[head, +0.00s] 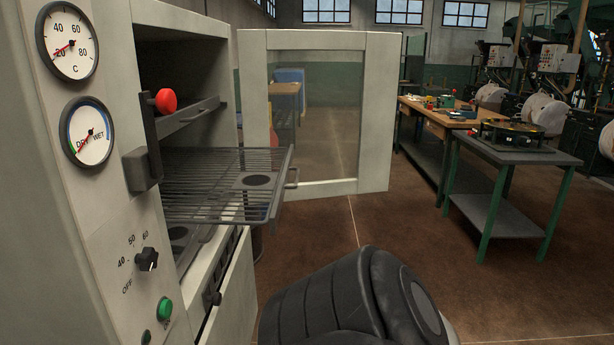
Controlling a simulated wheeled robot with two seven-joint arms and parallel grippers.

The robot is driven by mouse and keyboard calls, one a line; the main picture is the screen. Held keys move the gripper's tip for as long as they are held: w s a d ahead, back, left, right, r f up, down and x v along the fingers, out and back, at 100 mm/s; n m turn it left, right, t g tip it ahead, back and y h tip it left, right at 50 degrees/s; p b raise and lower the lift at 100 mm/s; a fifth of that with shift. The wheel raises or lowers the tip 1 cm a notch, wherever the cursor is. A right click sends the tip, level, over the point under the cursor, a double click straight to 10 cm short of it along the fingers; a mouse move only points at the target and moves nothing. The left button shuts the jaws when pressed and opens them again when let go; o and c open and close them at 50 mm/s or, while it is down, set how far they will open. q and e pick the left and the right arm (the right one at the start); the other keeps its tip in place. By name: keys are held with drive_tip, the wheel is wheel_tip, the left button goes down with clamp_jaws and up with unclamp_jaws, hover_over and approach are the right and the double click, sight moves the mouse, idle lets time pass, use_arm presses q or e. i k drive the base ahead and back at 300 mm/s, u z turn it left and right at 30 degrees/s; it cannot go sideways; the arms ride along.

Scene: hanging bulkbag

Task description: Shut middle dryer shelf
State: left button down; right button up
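The middle dryer shelf (225,172) is a dark wire rack pulled well out of the grey dryer (60,215). The dryer's glass door (318,115) stands swung wide open behind the rack. An upper shelf (190,116) sits inside the dryer above it. A dark, rounded part of my own arm shows at the bottom middle, apart from the rack. Neither gripper's fingers show in the head view.
Two dial gauges, a black knob (147,259) and a green button (165,309) are on the dryer's front panel. A green-legged table (513,150) and a workbench stand at the right. The brown floor between is clear.

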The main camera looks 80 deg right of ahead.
sight(248, 179)
drive_tip(key=z, duration=2.5)
drive_tip(key=i, duration=0.5)
drive_tip(key=u, duration=0.55)
drive_tip(key=k, duration=1.25)
drive_tip(key=z, duration=0.15)
drive_tip(key=i, duration=0.55)
drive_tip(key=z, duration=0.85)
drive_tip(key=i, duration=0.9)
drive_tip(key=u, duration=0.2)
